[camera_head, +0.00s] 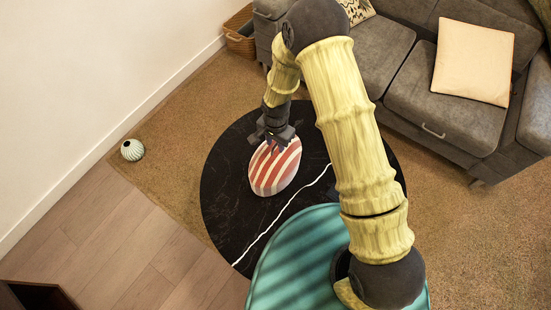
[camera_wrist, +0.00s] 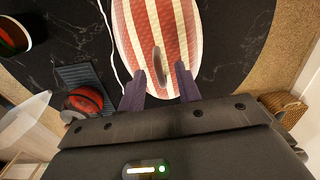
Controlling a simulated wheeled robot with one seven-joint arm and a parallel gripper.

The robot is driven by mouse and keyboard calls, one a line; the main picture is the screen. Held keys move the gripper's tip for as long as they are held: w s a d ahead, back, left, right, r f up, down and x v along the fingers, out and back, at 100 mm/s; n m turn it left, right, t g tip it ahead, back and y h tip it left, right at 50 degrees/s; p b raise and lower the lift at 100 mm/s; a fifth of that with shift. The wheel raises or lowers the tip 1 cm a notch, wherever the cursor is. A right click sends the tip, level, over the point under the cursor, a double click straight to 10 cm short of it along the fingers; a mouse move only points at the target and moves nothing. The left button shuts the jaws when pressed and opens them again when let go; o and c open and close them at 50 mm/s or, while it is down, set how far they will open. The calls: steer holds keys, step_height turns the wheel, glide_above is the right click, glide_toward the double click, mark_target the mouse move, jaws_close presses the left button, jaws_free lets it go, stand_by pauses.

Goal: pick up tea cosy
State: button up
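The tea cosy (camera_head: 274,172) is a rounded red-and-white striped cover on the black round table (camera_head: 228,180). In the wrist view the tea cosy (camera_wrist: 185,30) fills the top middle, with a small brownish loop or tab (camera_wrist: 159,66) standing out from it. My gripper (camera_head: 276,146) is at the far end of the tea cosy in the head view. In the wrist view my gripper (camera_wrist: 160,88) has its two dark fingers apart, one on each side of the tab. Nothing is clamped between them. Whether the fingers touch the fabric is unclear.
A teal striped rounded surface (camera_head: 295,262) overlaps the table's near side. A grey sofa (camera_head: 455,110) with a cream cushion (camera_head: 473,60) stands behind right. A wicker basket (camera_head: 240,38) and a small ribbed vase (camera_head: 132,150) are on the floor. A dark red object (camera_wrist: 86,100) shows in the wrist view.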

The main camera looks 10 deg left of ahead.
steer(key=shift+c, duration=0.4)
jaws_close()
steer(key=shift+r, duration=0.1)
